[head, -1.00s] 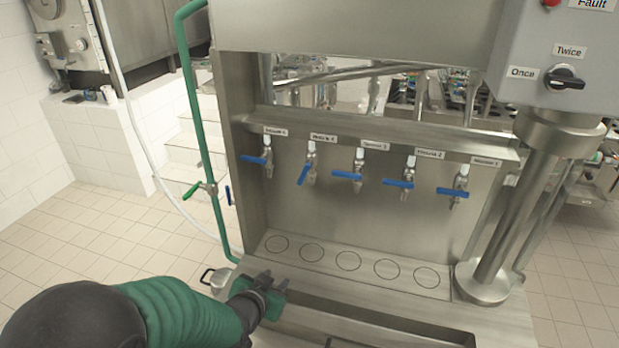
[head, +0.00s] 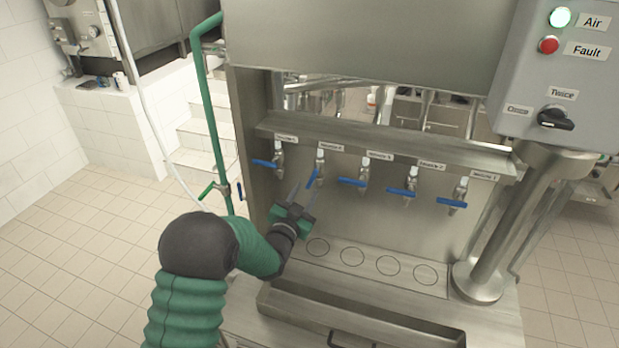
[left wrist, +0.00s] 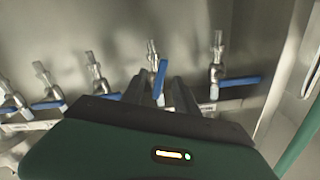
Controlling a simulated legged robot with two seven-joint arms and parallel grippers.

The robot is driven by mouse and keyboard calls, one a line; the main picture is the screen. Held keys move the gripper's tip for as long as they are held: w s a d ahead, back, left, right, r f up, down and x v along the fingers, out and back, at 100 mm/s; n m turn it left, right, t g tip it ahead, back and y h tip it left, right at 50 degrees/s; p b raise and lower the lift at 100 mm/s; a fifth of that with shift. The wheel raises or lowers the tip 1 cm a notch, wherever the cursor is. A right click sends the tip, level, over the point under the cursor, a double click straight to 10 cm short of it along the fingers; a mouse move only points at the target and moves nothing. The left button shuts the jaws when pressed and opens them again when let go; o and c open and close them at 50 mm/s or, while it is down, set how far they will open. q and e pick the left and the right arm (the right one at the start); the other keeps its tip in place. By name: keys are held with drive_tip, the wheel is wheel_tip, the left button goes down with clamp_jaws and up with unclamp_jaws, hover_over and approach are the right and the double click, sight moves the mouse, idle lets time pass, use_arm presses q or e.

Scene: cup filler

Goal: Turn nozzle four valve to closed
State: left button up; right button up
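The nozzle four valve, second from the left in the row, has a blue lever (head: 313,177) that slants steeply. The other levers lie nearly level. Its label is blurred. My left gripper (head: 304,190) is just below and in front of this lever, fingers apart and pointing up towards it. In the left wrist view, the steep blue lever (left wrist: 160,80) shows in the gap between the fingertips of my left gripper (left wrist: 160,86). I cannot tell whether they touch it. My right gripper is not in view.
Neighbouring blue levers (head: 265,163) and (head: 353,182) are close on both sides. Below are a drip plate with printed circles (head: 352,257) and a steel trough (head: 360,318). A green pipe (head: 217,120) stands left; a control box (head: 560,75) is upper right.

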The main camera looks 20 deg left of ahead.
sight(310, 184)
use_arm(q)
drive_tip(key=w+p, duration=0.1)
drive_tip(key=w, duration=0.2)
drive_tip(key=shift+r, duration=0.15)
drive_tip(key=shift+w, duration=0.35)
clamp_jaws()
